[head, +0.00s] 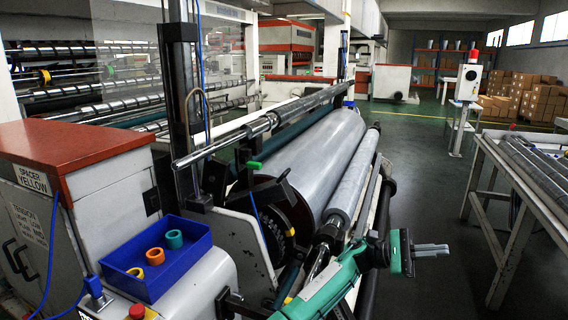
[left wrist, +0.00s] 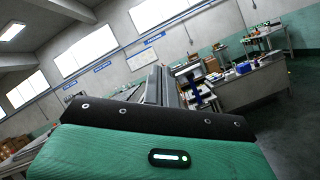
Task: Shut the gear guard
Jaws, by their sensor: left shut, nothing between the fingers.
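The film winder's large silver roll (head: 325,150) lies across the middle of the head view. A dark toothed gear (head: 278,235) shows at its near end, uncovered on the side facing me. A pale side plate (head: 240,240) stands left of the gear; I cannot tell whether it is the gear guard. My left gripper (head: 440,249) is right of the rolls, over the dark floor, pointing right. Its fingers are together and empty, apart from the gear. The left wrist view shows mostly my green wrist and the room. My right gripper is not in view.
A blue tray (head: 155,262) with coloured rings sits on the machine's near left housing. A thinner roller (head: 354,180) runs beside the large roll, close to my left arm. A table (head: 505,175) with rollers stands at right. Floor between is clear.

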